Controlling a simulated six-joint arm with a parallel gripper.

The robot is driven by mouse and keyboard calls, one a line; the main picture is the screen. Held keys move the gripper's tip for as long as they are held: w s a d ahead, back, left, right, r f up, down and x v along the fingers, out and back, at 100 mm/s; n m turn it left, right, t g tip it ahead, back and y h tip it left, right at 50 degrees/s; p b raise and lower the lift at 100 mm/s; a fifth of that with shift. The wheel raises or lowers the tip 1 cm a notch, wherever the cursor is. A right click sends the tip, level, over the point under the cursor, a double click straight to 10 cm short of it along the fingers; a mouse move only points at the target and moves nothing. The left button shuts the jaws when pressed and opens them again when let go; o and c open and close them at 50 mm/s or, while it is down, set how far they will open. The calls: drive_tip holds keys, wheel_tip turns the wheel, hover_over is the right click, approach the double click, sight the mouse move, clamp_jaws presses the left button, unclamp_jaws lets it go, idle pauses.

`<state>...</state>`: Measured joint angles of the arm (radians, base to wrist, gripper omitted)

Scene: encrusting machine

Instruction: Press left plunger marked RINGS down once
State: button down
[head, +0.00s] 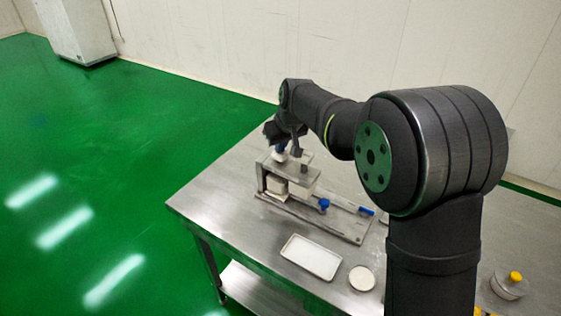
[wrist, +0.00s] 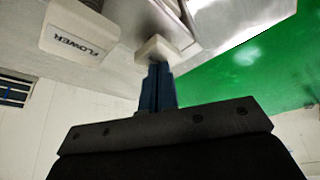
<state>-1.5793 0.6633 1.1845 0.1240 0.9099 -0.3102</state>
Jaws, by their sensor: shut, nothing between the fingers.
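The encrusting machine (head: 300,190) stands on the steel table, with its raised top plate at the back left. My gripper (head: 281,147) is above the left part of that plate, over a small pale plunger top (head: 281,157). In the wrist view my gripper (wrist: 157,72) is shut and empty, its blue fingertips at or very near a pale block-shaped cap (wrist: 165,47). I cannot tell if they touch. No RINGS marking is readable. A white cap marked FLOWER (wrist: 80,35) is beside it, apart from my fingers.
A blue knob (head: 324,204) and a blue handle (head: 366,211) are on the machine's front and right. A white tray (head: 311,257) and a round white dish (head: 362,278) lie in front. A yellow-topped container (head: 510,284) is at the right.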

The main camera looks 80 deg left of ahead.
wheel_tip(320, 180, up, 8)
drive_tip(key=shift+f, duration=0.2)
idle(0.7)
drive_tip(key=shift+f, duration=2.4)
